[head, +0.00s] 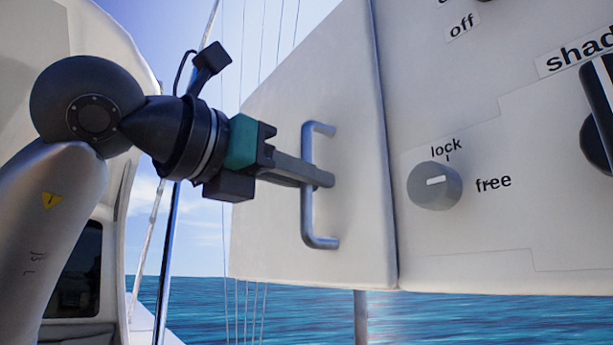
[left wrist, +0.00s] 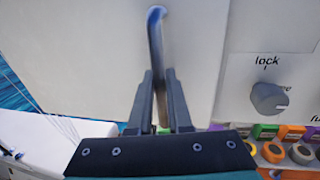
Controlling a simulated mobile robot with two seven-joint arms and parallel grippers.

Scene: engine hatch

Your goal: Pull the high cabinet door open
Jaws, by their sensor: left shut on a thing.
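The white cabinet door (head: 275,120) fills the middle of the head view, with a vertical seam along its right side. I cannot tell whether it stands slightly ajar. A grey upright bar handle (head: 320,238) is fixed to its face; the handle also shows in the left wrist view (left wrist: 156,38). My left gripper (head: 325,178) reaches in from the left and is shut on the middle of the handle. In the left wrist view its two fingers (left wrist: 160,90) stand on either side of the bar. My right gripper is in neither view.
Right of the seam is a white panel with a grey knob (head: 434,186) between "lock" and "free" labels; its white mark lies roughly level. A black switch (head: 600,130) is at the right edge. Several coloured items (left wrist: 270,130) show below the panel in the wrist view. Open sea lies behind.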

